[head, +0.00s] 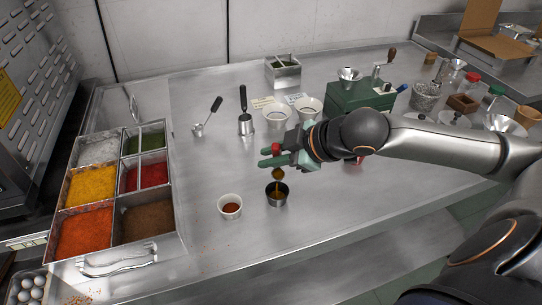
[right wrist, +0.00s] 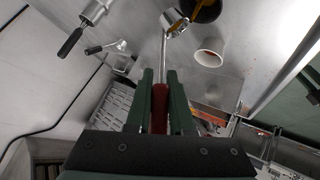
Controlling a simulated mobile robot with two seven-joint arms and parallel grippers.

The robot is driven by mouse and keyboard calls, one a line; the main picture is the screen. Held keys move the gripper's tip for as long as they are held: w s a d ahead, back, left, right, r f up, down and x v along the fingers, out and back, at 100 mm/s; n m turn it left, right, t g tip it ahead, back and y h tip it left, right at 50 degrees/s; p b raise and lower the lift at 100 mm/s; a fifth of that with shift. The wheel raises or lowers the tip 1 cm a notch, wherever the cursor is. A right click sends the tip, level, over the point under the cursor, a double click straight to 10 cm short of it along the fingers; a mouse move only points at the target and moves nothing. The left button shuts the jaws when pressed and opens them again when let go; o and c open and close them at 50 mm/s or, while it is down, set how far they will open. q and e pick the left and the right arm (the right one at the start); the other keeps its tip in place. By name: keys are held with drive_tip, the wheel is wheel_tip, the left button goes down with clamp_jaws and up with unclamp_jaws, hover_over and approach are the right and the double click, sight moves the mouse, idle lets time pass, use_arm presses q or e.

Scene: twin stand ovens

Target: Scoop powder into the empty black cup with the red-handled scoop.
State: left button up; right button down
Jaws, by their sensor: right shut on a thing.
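My right gripper (head: 272,157) is shut on the red handle (head: 276,149) of the scoop. The handle also shows between the green fingers in the right wrist view (right wrist: 159,105). The scoop's small bowl (head: 278,173) is tipped over the black cup (head: 277,201). Yellow-brown powder shows at the bowl and just below it, over the cup's mouth. Some yellow shows inside the cup, which stands upright on the steel table. The cup is partly cut off at the top of the right wrist view (right wrist: 207,10). My left gripper is out of view.
A white cup (head: 230,206) of red-brown powder stands left of the black cup. A metal tray (head: 118,215) of coloured powders is at the left. Two white bowls, a small metal pot (head: 245,127) and a green machine (head: 355,98) stand behind. The table front is clear.

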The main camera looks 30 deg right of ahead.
use_arm(q)
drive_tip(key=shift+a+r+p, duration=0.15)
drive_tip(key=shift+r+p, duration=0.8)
drive_tip(key=shift+p, duration=0.15)
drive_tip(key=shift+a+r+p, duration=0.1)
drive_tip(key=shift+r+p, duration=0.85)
drive_tip(key=shift+p, duration=0.1)
use_arm(e)
drive_tip(key=shift+s+a+f+n+t+h, duration=0.4)
drive_tip(key=shift+s+a+n+t+h, duration=0.4)
drive_tip(key=shift+t, duration=0.3)
drive_tip(key=shift+s+a+f+n+t+h, duration=0.35)
drive_tip(key=shift+s+a+n+t+h, duration=0.25)
drive_tip(key=shift+s+a+n+t, duration=0.4)
drive_tip(key=shift+w+d+t, duration=0.15)
drive_tip(key=shift+d+t, duration=0.05)
drive_tip(key=shift+t, duration=0.1)
